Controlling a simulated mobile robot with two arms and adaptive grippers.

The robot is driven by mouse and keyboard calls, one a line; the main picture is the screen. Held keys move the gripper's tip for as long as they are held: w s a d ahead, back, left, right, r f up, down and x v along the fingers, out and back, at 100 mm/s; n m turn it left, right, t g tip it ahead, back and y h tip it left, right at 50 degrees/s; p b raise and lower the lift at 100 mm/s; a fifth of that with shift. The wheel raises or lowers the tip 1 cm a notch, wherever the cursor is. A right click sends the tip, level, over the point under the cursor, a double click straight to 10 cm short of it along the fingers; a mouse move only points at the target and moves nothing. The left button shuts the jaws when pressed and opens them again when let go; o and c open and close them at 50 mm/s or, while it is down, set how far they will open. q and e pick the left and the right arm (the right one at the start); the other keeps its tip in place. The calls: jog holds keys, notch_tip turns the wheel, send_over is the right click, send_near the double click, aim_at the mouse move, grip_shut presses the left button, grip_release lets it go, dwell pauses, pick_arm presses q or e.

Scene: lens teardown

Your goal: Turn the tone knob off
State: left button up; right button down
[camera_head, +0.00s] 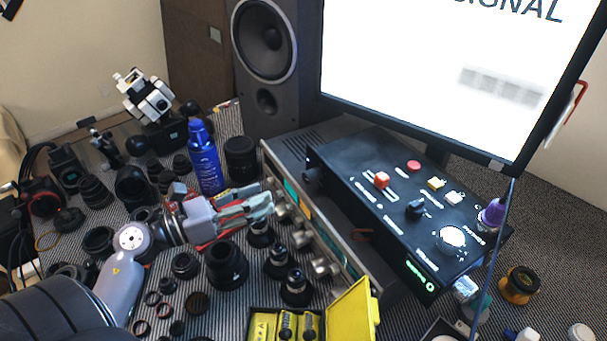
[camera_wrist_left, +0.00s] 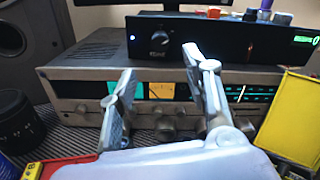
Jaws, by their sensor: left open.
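A black control box (camera_head: 365,200) sits on top of a silver receiver (camera_wrist_left: 70,92). Its top carries a red slider cap (camera_head: 381,180), a black knob (camera_head: 415,208) and a white lit dial (camera_head: 452,238). A dark round knob (camera_wrist_left: 160,38) is on the box's front face. The receiver's front has several silver knobs (camera_head: 322,265). The labels are too small to tell which knob is the tone knob. My left gripper (camera_head: 268,203) is open and empty in front of the receiver; in the left wrist view its fingers (camera_wrist_left: 160,68) point at the receiver's front. My right gripper is out of view.
Many lens parts crowd the mat left and in front, including a black lens barrel (camera_head: 226,265). A blue spray can (camera_head: 205,158) stands behind my left gripper. An open yellow case (camera_head: 352,318) is at the front. A speaker (camera_head: 265,65) and monitor (camera_head: 450,75) stand behind.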

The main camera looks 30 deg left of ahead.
aim_at(305, 179)
pick_arm(q)
jog(key=p+x, duration=0.2)
jog(key=x, duration=0.8)
jog(key=shift+w+r, duration=0.1)
jog(key=shift+r, duration=0.05)
jog(key=shift+w+d+p, duration=0.35)
jog(key=shift+w, duration=0.15)
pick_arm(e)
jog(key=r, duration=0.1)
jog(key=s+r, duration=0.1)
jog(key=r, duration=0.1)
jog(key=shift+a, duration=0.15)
pick_arm(q)
jog(key=shift+c, duration=0.3)
jog(key=shift+c, duration=0.6)
grip_shut()
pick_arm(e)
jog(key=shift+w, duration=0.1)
